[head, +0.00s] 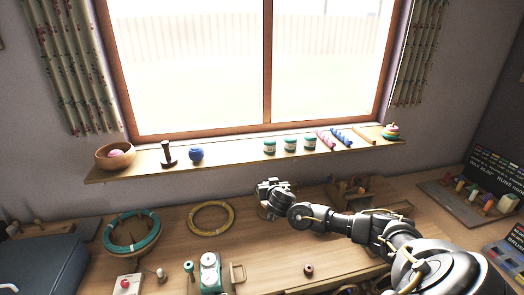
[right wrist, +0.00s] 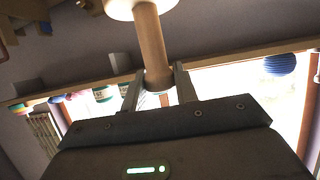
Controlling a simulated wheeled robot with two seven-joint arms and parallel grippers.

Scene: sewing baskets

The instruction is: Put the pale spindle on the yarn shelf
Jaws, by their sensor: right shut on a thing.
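The pale spindle (right wrist: 152,48), a light wooden rod with a wide whitish disc, is between the two fingers of my right gripper (right wrist: 158,88) in the right wrist view. The gripper is shut on the rod. In the head view my right gripper (head: 272,190) is above the desk, in front of and below the long wooden window shelf (head: 230,152); it mostly hides the spindle there. The shelf holds a dark spindle (head: 168,155), a blue yarn ball (head: 196,155) and a wooden bowl (head: 115,156). My left gripper is not in view.
Bare shelf lies between the blue ball and the jars. A yellow hoop (head: 211,203), a teal ring (head: 154,232) and a wooden organiser (head: 372,194) are on the desk.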

